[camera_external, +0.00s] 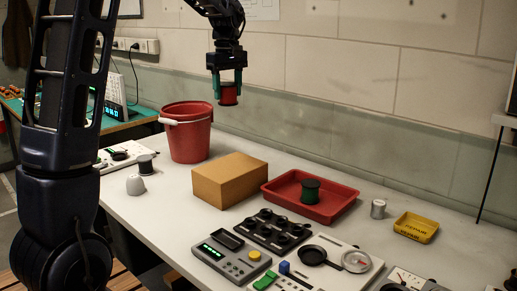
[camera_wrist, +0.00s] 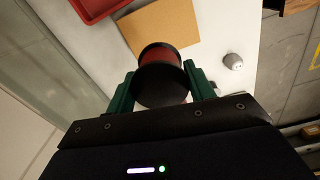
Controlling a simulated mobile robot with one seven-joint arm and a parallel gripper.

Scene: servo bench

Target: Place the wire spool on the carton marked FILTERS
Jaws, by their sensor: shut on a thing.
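A spool wound with red wire, with dark flanges (camera_external: 229,95), is held between the green fingers of my gripper (camera_external: 228,84), high above the bench. In the wrist view the spool (camera_wrist: 161,54) sits between both fingers of my gripper (camera_wrist: 161,77). A plain brown carton (camera_external: 229,180) stands on the bench, below the spool and apart from it. No lettering is readable on the carton. Its top also shows in the wrist view (camera_wrist: 188,25), partly hidden behind the spool.
A red bucket (camera_external: 190,137) stands left behind the carton. A control box (camera_external: 231,258) and several instruments fill the front; a yellow bin (camera_external: 415,227) stands right.

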